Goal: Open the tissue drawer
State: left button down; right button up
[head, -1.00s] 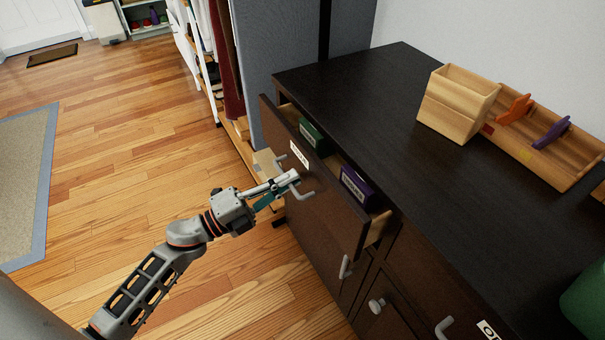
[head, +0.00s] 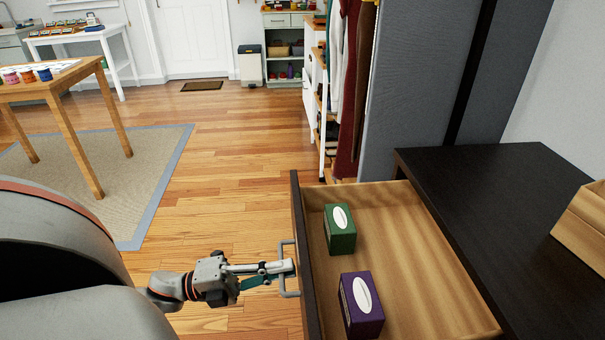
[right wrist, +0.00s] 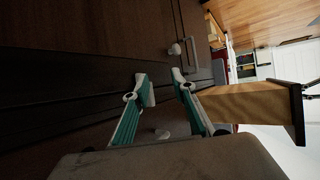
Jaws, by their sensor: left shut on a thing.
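The tissue drawer (head: 408,238) stands well out from the dark dresser, showing its pale wooden inside. A green tissue box (head: 340,230) and a purple tissue box (head: 361,305) sit in it near the front panel. My left gripper (head: 289,267) is shut on the drawer's grey handle (head: 283,247). In the right wrist view, the pulled-out drawer's side (right wrist: 250,104) shows at the right. My right gripper (right wrist: 163,84) shows there with its fingers apart and nothing between them, near the dark dresser front. It is not in the head view.
The dark dresser top (head: 480,190) lies right of the drawer, with a wooden organizer (head: 588,222) at its edge. A clothes rack (head: 345,85) and grey cabinet (head: 415,90) stand behind. Wooden floor (head: 235,205) is free to the left.

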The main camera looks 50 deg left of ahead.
pick_arm(q)
jog(key=shift+s+a, duration=0.25)
jog(key=shift+s, duration=0.15)
jog(key=c, duration=2.5)
grip_release()
jog(key=v, duration=1.2)
